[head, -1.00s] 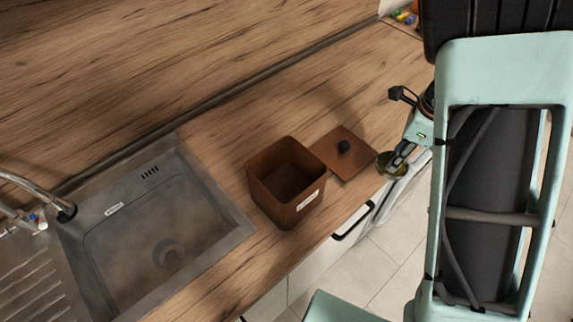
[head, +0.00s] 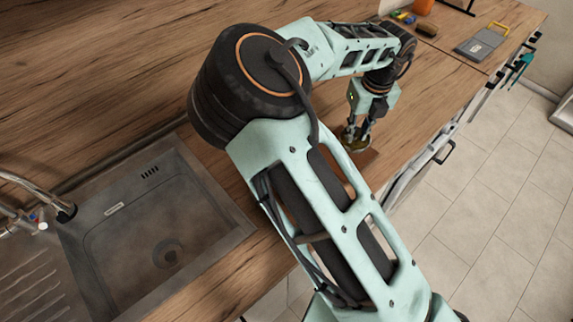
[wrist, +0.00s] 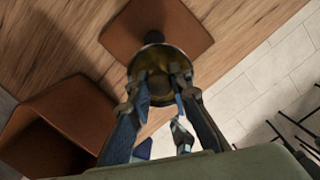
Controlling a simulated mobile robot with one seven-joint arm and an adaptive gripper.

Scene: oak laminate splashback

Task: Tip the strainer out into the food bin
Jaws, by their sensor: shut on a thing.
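My gripper (head: 354,132) is shut on the strainer, a small brass-coloured bowl (head: 356,146) at its fingertips. In the wrist view the strainer (wrist: 160,72) lies between and beyond the fingertips (wrist: 163,92); whether anything is inside it is too dark to tell. The food bin, a brown square box (wrist: 72,108), shows at the lower left of the wrist view with its dark opening in sight, apart from the strainer. In the head view my arm hides the bin. The bin's brown lid (wrist: 185,30), with a black knob (wrist: 154,37), lies on the counter beyond the strainer.
A metal sink (head: 150,235) with a tap (head: 35,195) is at the left of the head view. The counter's front edge and drawer handles (head: 444,152) run along the right. A grey board (head: 480,45) and several small items lie at the far end.

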